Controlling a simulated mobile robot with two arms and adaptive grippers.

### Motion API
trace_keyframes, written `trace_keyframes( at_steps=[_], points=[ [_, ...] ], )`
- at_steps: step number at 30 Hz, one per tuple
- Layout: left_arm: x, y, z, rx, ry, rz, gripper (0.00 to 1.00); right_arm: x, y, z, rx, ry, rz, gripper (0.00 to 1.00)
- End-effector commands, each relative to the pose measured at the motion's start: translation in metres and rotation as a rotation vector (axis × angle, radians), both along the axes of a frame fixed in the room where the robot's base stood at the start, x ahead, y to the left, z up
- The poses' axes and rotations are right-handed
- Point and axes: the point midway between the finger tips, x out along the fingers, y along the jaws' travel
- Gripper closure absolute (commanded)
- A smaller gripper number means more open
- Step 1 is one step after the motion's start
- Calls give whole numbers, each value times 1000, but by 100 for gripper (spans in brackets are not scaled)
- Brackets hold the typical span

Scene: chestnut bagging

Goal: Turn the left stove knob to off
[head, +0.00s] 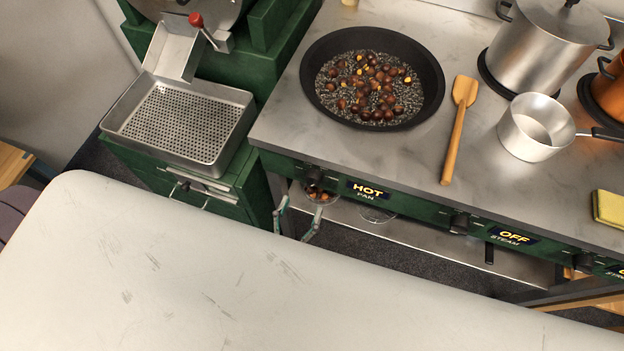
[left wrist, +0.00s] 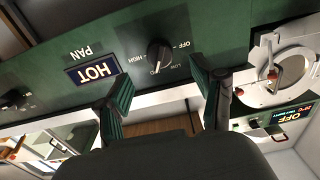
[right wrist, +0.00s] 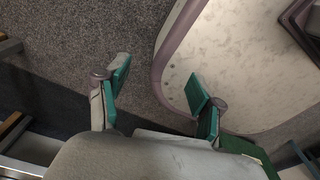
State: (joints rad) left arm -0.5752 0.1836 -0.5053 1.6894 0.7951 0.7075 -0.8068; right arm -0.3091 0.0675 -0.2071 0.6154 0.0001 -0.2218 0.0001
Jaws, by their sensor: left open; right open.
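The left stove knob (head: 313,177) is a dark round knob on the green front panel, beside the sign reading HOT PAN (head: 366,190). In the left wrist view the knob (left wrist: 158,55) has a light pointer mark and OFF, LOW and HIGH lettering around it. My left gripper (head: 297,218) is open in front of the panel, just below the knob in the head view. In the left wrist view the knob lies beyond its parted fingers (left wrist: 162,88), with nothing between them. My right gripper (right wrist: 158,80) is open and empty, away from the stove.
A black pan (head: 318,98) of chestnuts sits on the stove top (head: 285,130) above the knob. Other knobs (head: 459,222) run along the panel to the right, by an OFF STEAM sign (head: 513,236). A pale worktop (head: 200,270) fills the foreground; a perforated tray (head: 245,100) stands left.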

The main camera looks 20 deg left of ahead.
Motion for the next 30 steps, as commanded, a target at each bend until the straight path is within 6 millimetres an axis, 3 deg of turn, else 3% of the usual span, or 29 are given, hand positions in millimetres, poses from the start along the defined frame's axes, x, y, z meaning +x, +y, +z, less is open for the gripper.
trace_keyframes(
  at_steps=[3,9,15,23,30],
  points=[
    [27,-1,2,0,-3,1,32,5,-5,4,-6,-6,0,33],
    [58,-2,1,0,-1,0,32,12,-13,8,-14,-18,-3,33],
    [71,-3,0,0,2,-1,32,13,-15,9,-17,-19,-6,33],
    [72,-3,-1,0,2,-1,32,12,-14,8,-16,-19,-5,33],
    [72,-3,-1,0,2,-1,69,12,-13,8,-15,-18,-2,33]
  ],
)
